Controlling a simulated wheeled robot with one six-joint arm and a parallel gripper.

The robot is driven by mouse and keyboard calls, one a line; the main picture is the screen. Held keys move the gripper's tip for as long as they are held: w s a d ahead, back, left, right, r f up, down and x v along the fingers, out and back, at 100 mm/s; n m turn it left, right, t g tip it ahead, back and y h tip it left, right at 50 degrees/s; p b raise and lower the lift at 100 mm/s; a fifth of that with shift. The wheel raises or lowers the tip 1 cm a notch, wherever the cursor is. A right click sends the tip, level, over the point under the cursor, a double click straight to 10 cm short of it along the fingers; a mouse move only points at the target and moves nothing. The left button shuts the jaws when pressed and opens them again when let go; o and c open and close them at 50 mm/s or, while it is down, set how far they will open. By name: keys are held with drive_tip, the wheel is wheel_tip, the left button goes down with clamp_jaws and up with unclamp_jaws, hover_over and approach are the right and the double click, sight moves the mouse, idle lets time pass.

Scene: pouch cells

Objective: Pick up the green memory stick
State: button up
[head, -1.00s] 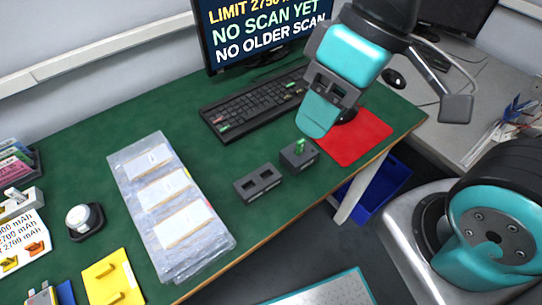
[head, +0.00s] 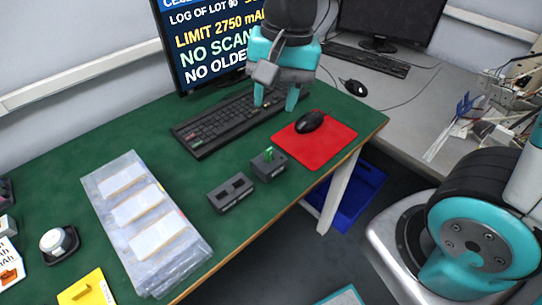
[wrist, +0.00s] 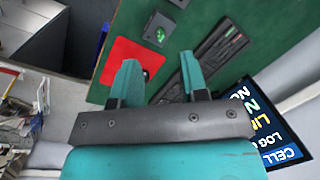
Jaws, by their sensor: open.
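The green memory stick (head: 268,152) stands upright in a small dark grey block (head: 270,168) near the front edge of the green table. It also shows in the wrist view as a small green piece (wrist: 160,35) in its block, beyond the fingertips. My gripper (head: 275,102) is open and empty, with its fingers pointing down over the right end of the keyboard, behind the stick and apart from it. In the wrist view the two teal fingers (wrist: 159,65) are spread with nothing between them.
A grey block with two slots (head: 231,193) stands left of the stick's block. A red mat (head: 335,140) with a black mouse (head: 310,122) lies to the right. The keyboard (head: 215,123) and a monitor (head: 205,50) are behind. Clear pouch trays (head: 110,170) lie left.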

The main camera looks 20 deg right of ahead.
drive_tip(key=w+d+f+m+h, duration=0.2)
drive_tip(key=w+f+m, duration=0.2)
drive_tip(key=w+m, duration=0.35)
drive_tip(key=m, duration=0.1)
hover_over(269, 149)
wheel_tip(269, 149, down, 11)
drive_tip(key=shift+d+r, duration=0.15)
drive_tip(key=shift+f, duration=3.1)
clamp_jaws()
